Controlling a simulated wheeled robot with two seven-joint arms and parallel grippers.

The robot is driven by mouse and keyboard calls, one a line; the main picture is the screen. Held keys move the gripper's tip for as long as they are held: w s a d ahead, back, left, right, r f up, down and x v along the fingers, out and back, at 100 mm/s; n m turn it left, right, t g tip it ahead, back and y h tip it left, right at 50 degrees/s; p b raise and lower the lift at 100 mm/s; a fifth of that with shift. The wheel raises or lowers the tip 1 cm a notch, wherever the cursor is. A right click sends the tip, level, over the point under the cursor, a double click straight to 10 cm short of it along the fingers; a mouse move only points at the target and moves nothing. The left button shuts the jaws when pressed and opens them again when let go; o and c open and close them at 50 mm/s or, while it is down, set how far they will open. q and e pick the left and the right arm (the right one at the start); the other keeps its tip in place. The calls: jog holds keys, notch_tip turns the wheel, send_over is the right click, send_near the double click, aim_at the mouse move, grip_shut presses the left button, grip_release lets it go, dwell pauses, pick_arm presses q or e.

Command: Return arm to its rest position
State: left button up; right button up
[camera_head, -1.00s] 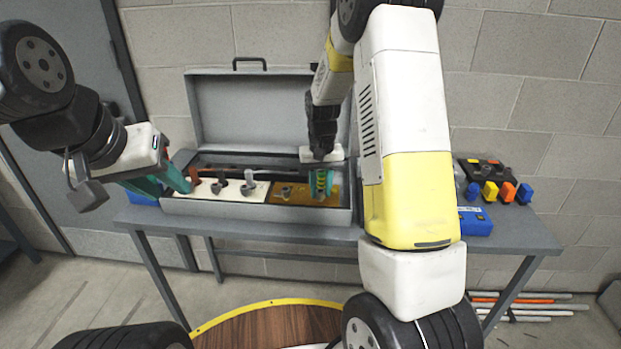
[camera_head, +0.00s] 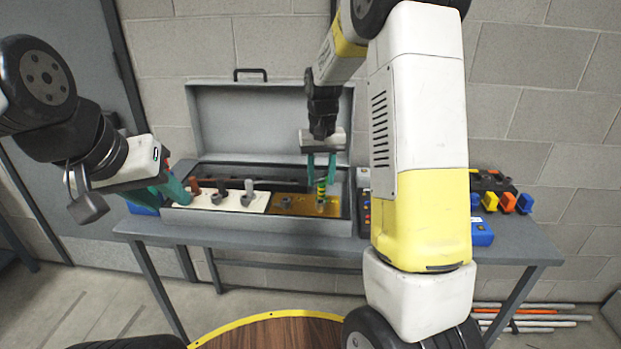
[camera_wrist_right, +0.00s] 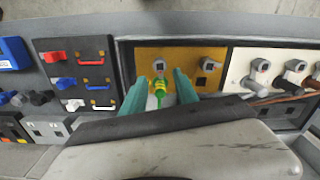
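My right gripper (camera_head: 321,167) is over the right part of an open grey case (camera_head: 270,230). Its teal fingers stand apart on either side of a green-and-yellow striped plug (camera_head: 321,192). The right wrist view shows the plug (camera_wrist_right: 160,90) between the fingers (camera_wrist_right: 159,92), with a gap on both sides. The plug stands at a yellow-orange panel (camera_head: 285,203) in the case. My left gripper (camera_head: 176,188) is at the left end of the case. Its teal fingers are seen side-on, so their opening is unclear.
The case stands on a grey table (camera_head: 515,245); its lid (camera_head: 270,120) is raised behind my right gripper. A white panel (camera_head: 228,203) holds several connectors. Blue, yellow and orange parts (camera_head: 507,203) lie at the table's right. Rods (camera_head: 535,318) lie on the floor.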

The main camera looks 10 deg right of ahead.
jog(key=shift+r, duration=0.15)
jog(key=s+r+t, duration=0.2)
jog(key=s+r, duration=0.2)
jog(key=s, duration=0.4)
jog(key=s+a+r+n+t+y, duration=0.1)
jog(key=s+r+t, duration=0.1)
jog(key=s+r, duration=0.3)
jog(key=s+a+r+t+y, duration=0.1)
jog(key=s+r, duration=0.4)
jog(key=s, duration=0.6)
jog(key=shift+s+r+t, duration=0.15)
jog(key=shift+s+t, duration=0.2)
jog(key=shift+t, duration=0.25)
jog(key=shift+a, duration=0.1)
